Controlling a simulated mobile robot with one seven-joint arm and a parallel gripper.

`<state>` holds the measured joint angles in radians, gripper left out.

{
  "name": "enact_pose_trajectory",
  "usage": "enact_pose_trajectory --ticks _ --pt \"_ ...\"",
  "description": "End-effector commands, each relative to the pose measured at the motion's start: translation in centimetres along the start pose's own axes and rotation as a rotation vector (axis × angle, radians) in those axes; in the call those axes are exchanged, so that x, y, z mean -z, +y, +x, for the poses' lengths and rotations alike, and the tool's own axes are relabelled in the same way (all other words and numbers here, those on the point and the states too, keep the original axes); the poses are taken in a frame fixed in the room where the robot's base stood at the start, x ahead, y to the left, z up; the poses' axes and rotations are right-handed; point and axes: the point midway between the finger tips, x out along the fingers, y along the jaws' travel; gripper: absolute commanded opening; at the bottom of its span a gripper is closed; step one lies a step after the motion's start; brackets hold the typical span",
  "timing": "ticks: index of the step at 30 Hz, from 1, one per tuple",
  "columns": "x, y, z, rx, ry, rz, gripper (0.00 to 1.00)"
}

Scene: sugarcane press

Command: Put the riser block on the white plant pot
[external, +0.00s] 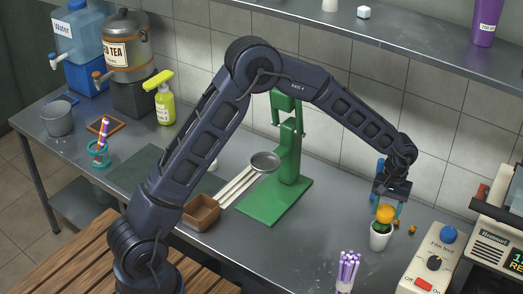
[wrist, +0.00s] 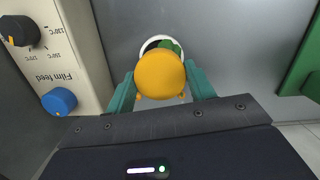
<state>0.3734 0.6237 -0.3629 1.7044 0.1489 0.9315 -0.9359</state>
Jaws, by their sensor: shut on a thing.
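The riser block appears to be the yellow-orange round block (external: 385,214), which also shows in the wrist view (wrist: 160,75). My gripper (external: 386,205) is shut on it, with one teal finger on each side. The white plant pot (external: 380,238) stands on the metal counter with a green plant in it. The block is at the top of the pot in the external view. In the wrist view the block hides most of the pot, leaving part of its white rim (wrist: 149,42) and some green showing. I cannot tell whether block and pot touch.
The film sealer's control box (external: 431,262) stands close on the right. A cup of purple straws (external: 347,270) is in front. The green press (external: 275,200) stands to the left. Small orange-brown bits (external: 411,230) lie beside the pot. A shelf (external: 400,45) runs above.

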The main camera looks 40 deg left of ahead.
Motion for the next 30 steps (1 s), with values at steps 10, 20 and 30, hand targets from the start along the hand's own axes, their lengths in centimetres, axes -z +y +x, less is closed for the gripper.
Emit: enact_pose_trajectory --ticks 10,20,30 --pt "0.4 0.0 3.9 0.001 -0.001 -0.001 0.31" --pt "0.5 0.0 4.2 0.0 0.0 0.0 0.31" --pt "0.5 0.0 4.3 0.0 0.0 0.0 0.76"
